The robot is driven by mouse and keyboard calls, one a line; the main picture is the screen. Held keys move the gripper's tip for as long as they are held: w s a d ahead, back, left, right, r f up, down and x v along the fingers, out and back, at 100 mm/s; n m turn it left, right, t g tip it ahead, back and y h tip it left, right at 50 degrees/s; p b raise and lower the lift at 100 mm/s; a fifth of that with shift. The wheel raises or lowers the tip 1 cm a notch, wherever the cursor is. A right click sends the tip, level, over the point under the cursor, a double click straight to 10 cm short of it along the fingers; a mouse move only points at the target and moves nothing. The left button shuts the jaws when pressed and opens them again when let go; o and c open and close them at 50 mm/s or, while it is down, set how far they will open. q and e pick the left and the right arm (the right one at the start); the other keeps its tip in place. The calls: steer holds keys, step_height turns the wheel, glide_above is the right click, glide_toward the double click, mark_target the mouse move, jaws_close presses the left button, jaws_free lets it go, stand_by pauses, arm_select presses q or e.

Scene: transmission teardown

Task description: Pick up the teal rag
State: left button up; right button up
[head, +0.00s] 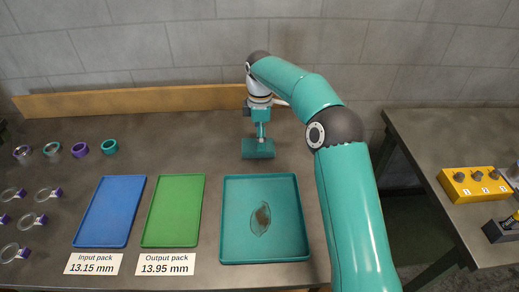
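The teal rag (258,150) is a small, dark teal bundle on the grey table, behind the teal tray (226,238). My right arm reaches in from the lower right, and its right gripper (261,139) points down at the middle of the rag's top. The fingertips look narrow and close together, at or just above the rag. I cannot tell whether they are shut on it. My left gripper is not in view.
A brown-stained, clear oval patch (261,220) lies in the teal tray. A blue tray (110,212) and green tray (174,211) stand left, with several rings beyond. A wooden strip (130,102) runs along the back. A second table (425,145) bears a yellow block (474,184).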

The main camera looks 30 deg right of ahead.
step_height(320, 180, down, 4)
steer(key=shift+s+r, duration=0.1)
steer(key=shift+r, duration=0.05)
steer(key=c, duration=1.1)
steer(key=shift+r, duration=0.1)
step_height(320, 180, up, 20)
steer(key=p, duration=0.7)
